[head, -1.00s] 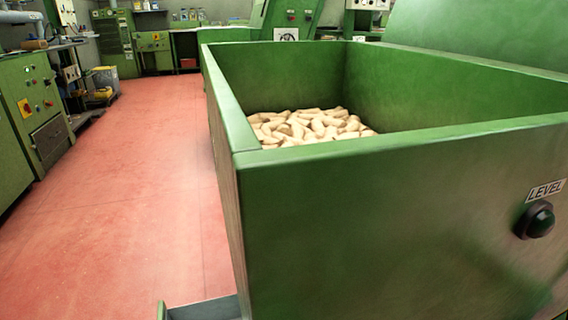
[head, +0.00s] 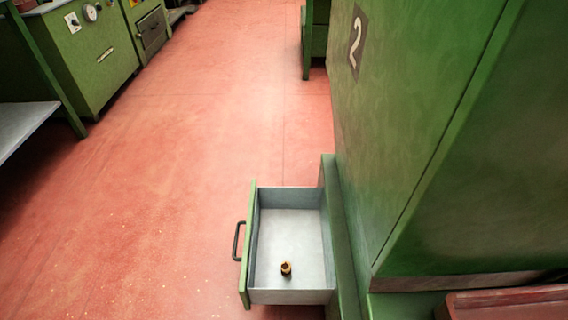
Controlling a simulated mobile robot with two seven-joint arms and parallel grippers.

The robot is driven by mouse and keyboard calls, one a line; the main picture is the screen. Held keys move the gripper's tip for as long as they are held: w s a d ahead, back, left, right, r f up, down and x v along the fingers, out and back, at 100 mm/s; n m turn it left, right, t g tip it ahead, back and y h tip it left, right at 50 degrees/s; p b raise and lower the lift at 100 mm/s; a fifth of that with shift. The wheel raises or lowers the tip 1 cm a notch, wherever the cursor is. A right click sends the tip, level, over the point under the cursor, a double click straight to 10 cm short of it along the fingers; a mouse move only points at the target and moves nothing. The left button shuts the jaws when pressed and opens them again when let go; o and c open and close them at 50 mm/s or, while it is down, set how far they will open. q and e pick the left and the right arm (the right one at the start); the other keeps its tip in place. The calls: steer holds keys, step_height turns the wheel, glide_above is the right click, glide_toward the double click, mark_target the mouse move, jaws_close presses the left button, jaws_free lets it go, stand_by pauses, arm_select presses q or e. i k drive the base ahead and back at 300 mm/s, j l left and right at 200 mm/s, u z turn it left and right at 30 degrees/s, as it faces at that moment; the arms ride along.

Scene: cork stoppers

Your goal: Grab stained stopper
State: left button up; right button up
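Neither of my grippers shows in the view.
The drawer has a dark handle (head: 238,241) on its left face. The tall green machine (head: 430,140) marked "2" fills the right side. Green cabinets (head: 88,50) and a grey-topped bench (head: 25,125) stand at left. The red floor (head: 170,200) between is clear.

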mark_target(286, 266)
steer(key=j+z, duration=0.7)
steer(key=j, duration=0.2)
steer(key=k+j+z, duration=0.3)
steer(key=i+j+z, duration=0.1)
steer(key=j, duration=0.3)
steer(key=i+j, duration=0.15)
steer(key=j, duration=0.3)
steer(key=i+j+z, duration=0.15)
steer(key=j, duration=0.25)
